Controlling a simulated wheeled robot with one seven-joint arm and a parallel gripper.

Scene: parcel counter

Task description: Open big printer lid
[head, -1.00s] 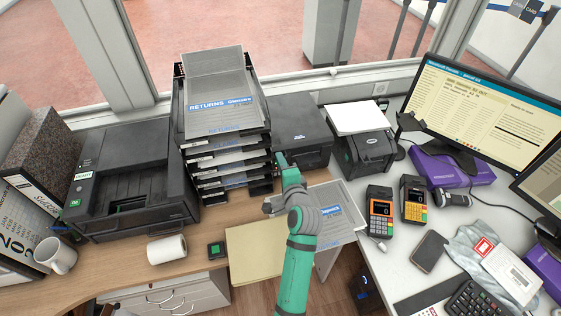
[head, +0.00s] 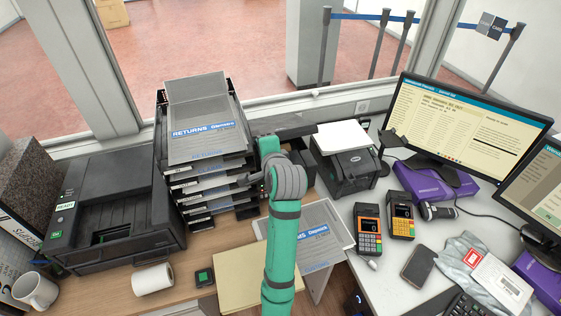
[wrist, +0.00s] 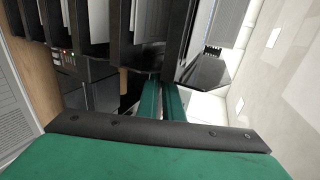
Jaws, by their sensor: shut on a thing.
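A black printer (head: 313,168) stands right of the tray stack, mostly hidden behind my arm. Its dark top panel (head: 292,127) shows beyond my gripper and looks raised at the front; how far I cannot tell. My gripper (head: 266,147) is at the printer's left front, close to the stack. In the wrist view its two green fingers (wrist: 162,100) are close together, shut at a dark edge that I take for the lid. The contact itself is hidden. A larger black printer (head: 115,215) with a READY label stands at the left, apart from my gripper.
The stack of document trays (head: 205,150) stands directly left of my gripper. A smaller printer (head: 350,172) with white paper on top is to the right. Card terminals (head: 368,230) and a monitor (head: 470,125) stand farther right. The window is behind.

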